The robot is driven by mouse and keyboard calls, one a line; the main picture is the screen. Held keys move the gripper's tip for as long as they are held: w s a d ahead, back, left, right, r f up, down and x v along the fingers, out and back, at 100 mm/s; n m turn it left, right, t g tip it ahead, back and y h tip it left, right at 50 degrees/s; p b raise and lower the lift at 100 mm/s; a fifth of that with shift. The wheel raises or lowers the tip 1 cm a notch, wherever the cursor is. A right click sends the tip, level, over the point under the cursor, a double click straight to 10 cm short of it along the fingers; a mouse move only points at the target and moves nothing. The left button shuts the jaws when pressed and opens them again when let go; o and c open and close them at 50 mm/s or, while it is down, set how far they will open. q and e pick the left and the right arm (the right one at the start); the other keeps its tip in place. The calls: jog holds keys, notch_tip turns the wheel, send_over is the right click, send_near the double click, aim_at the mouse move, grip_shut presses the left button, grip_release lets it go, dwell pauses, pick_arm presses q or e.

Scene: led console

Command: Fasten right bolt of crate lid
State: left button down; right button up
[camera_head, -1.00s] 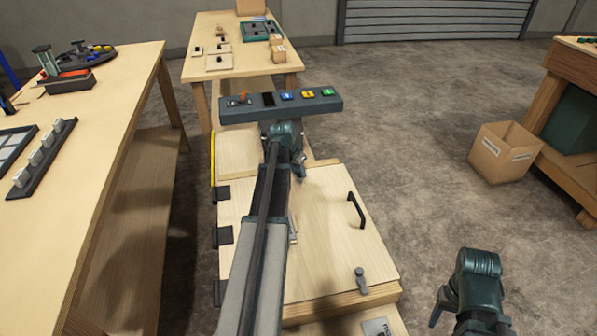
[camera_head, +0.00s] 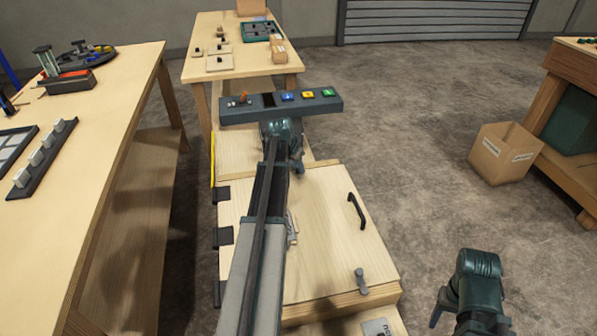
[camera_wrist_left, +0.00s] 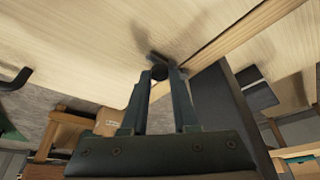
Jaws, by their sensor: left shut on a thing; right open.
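The pale wooden crate lid (camera_head: 325,220) lies flat, with a black handle (camera_head: 357,211) at its right side. A grey bolt (camera_head: 361,280) stands at its front edge, apart from my grippers. In the left wrist view my left gripper (camera_wrist_left: 160,78) is shut on a dark round-headed bolt (camera_wrist_left: 159,72) beside the edge of a wooden panel. My left forearm and wrist hide most of this grip in the head view. I cannot tell how far the held bolt is turned. My right gripper (camera_head: 438,306) is open and empty, right of the crate, partly out of frame.
A grey console (camera_head: 280,106) with coloured buttons and an orange lever stands just beyond my left wrist. Black hinges (camera_head: 222,236) line the lid's left side. A workbench (camera_head: 110,150) stands at left. A cardboard box (camera_head: 503,152) sits on the otherwise clear floor at right.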

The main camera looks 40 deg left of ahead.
pick_arm(q)
jog(key=shift+w+a, duration=0.1)
jog(key=shift+a, duration=0.05)
jog(key=c, duration=0.7)
grip_release()
jog(key=p+v, duration=1.2)
jog(key=v, duration=0.1)
jog(key=shift+r+p, duration=0.35)
jog(key=shift+p, duration=0.05)
